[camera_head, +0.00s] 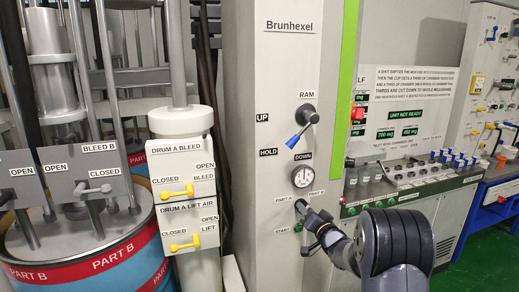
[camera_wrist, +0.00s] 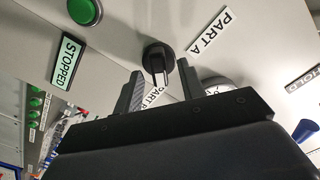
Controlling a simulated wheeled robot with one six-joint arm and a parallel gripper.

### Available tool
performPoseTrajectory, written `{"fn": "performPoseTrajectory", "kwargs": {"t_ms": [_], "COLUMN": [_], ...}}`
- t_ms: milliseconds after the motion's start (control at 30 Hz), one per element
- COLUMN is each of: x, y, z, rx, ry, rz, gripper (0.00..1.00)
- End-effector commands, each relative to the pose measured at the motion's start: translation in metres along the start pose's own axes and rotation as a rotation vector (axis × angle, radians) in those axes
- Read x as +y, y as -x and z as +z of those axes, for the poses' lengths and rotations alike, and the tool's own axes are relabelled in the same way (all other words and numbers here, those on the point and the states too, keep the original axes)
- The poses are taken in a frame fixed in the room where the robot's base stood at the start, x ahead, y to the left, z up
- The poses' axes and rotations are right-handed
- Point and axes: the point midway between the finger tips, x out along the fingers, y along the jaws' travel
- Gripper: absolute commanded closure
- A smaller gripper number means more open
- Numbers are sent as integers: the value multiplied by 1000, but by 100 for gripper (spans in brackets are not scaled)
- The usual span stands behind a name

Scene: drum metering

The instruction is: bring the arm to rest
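My gripper (camera_head: 308,214) is at the front of the grey Brunhexel panel, beside the PART A / PART B selector. In the wrist view my gripper (camera_wrist: 160,68) has its two dark fingers apart. The black selector knob (camera_wrist: 157,58) shows in the gap between the fingertips; whether they touch it I cannot tell. In the head view the knob is mostly hidden by my gripper. My dark arm reaches in from the lower right.
Above are a round gauge (camera_head: 303,176) and the RAM lever (camera_head: 299,130), its blue handle pointing down-left towards HOLD. A green button (camera_wrist: 85,11) and a STOPPED sign (camera_wrist: 66,61) are close by. Drum valves with yellow handles (camera_head: 180,192) stand left. Green floor (camera_head: 480,262) is clear at right.

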Motion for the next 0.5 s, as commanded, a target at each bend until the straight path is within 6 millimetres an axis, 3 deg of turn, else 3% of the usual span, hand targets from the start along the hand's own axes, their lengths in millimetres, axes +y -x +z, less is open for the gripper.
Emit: {"fn": "performPoseTrajectory", "kwargs": {"t_ms": [500], "x": [0], "y": [0], "z": [2], "rx": [1], "ry": [444], "rz": [0], "gripper": [62]}}
